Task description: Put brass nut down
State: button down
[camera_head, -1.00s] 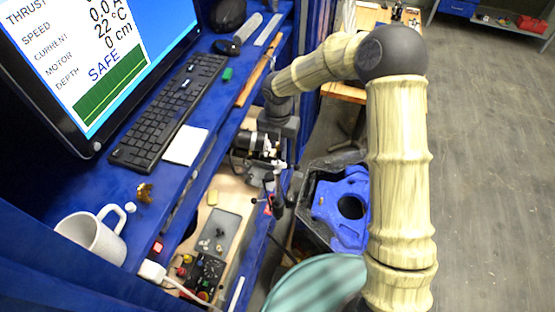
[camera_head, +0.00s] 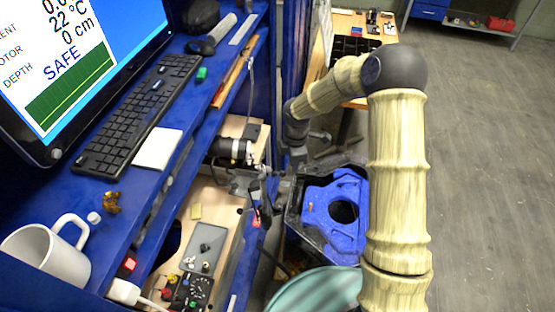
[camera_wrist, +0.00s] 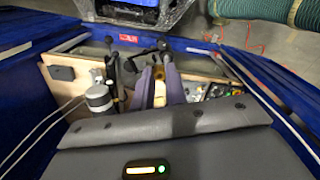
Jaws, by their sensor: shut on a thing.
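In the wrist view, my gripper (camera_wrist: 160,78) is shut on a small yellowish piece (camera_wrist: 159,92) between its purple-grey fingers. I take this to be the brass nut; its shape is mostly hidden. In the head view, my gripper (camera_head: 262,192) hangs over the right part of the lower wooden shelf, and the nut cannot be made out. A grey tray (camera_head: 210,239) with several small parts lies on that shelf, left of and nearer than my gripper.
A black and silver cylinder (camera_head: 232,149) stands behind my gripper. A control box (camera_head: 192,290) sits in front of the tray. The blue upper shelf holds a mug (camera_head: 48,254), keyboard (camera_head: 138,116) and white pad (camera_head: 157,149). A black bin with a blue part (camera_head: 338,207) is on the right.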

jog(key=d+f+m+b, duration=0.9)
jog(key=d+f+m, duration=0.6)
jog(key=m, duration=0.6)
jog(key=shift+s+f+b, duration=0.15)
jog(key=shift+f+b, duration=0.2)
jog(key=shift+f, duration=0.05)
jog(key=shift+d, duration=0.1)
jog(key=shift+s, duration=0.1)
